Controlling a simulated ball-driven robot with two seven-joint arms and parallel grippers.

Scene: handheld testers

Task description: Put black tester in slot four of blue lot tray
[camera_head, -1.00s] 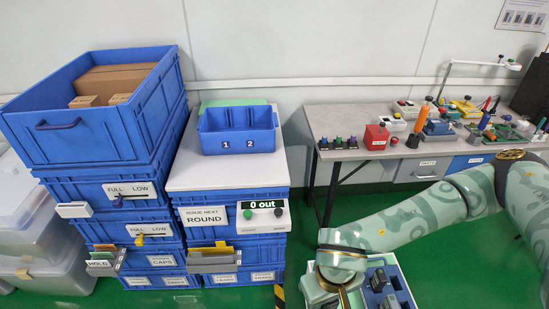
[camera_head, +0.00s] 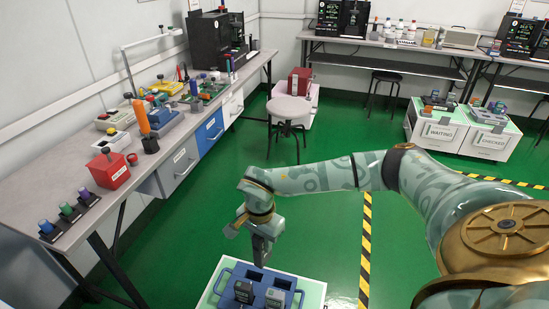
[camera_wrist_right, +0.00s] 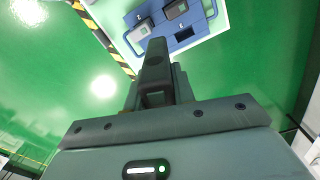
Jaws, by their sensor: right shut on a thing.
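The blue lot tray (camera_head: 226,283) sits on a white-and-green top at the bottom of the head view. Two grey-black testers, a left one (camera_head: 244,292) and a right one (camera_head: 275,298), stand in its slots. The slots behind them look empty and dark. The tray also shows at the top of the wrist view (camera_wrist_right: 208,13). My right gripper (camera_head: 262,258) points down just behind the tray, apart from it. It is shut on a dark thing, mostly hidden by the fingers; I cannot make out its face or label. My left gripper is not in view.
A long bench (camera_head: 60,235) with a red box (camera_head: 110,170), small coloured-top items and an orange-handled tool (camera_head: 142,120) runs along the left. A stool (camera_head: 288,108) and white waiting cabinets (camera_head: 437,131) stand farther back. Green floor is open around the tray stand.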

